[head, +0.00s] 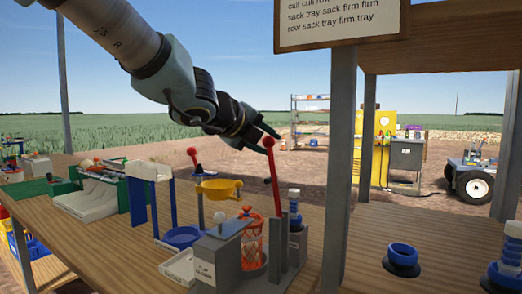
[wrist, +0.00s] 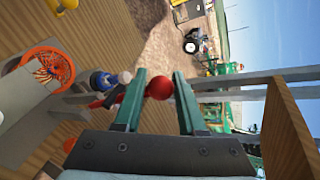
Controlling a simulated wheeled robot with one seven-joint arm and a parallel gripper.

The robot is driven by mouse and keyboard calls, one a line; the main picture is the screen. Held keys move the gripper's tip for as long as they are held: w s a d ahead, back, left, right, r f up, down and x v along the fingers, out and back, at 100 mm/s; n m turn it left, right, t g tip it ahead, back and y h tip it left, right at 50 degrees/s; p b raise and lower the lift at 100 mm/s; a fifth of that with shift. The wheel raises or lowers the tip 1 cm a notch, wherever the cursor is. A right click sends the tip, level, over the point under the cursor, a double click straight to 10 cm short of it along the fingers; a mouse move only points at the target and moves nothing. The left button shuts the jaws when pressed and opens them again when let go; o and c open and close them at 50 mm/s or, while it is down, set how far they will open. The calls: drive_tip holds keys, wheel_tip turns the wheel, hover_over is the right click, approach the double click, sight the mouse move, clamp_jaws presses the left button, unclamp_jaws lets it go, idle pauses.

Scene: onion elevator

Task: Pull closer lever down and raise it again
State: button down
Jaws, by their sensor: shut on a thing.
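The closer red lever (head: 274,185) stands nearly upright at the front of the elevator model on the wooden table. Its round red knob (wrist: 159,88) sits between the green fingers of my gripper (wrist: 160,78) in the wrist view. My gripper (head: 268,142) comes in from the upper left in the head view and is shut on this knob at the lever's top. A second lever with a red knob (head: 193,152) stands farther left and is apart from my gripper.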

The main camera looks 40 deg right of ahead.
drive_tip(key=shift+s+d+f, duration=0.1)
drive_tip(key=shift+s+f, duration=0.25)
drive_tip(key=shift+s, duration=0.2)
drive_tip(key=shift+c, duration=2.4)
unclamp_jaws()
drive_tip(key=shift+r, duration=0.1)
drive_tip(key=shift+r, duration=0.1)
drive_tip(key=shift+a+r+p, duration=0.3)
drive_tip(key=shift+a, duration=0.15)
drive_tip(key=p+v, duration=0.3)
drive_tip(key=v, duration=0.6)
drive_tip(key=shift+a+p, duration=0.3)
drive_tip(key=shift+a, duration=0.1)
drive_tip(key=shift+w, duration=0.1)
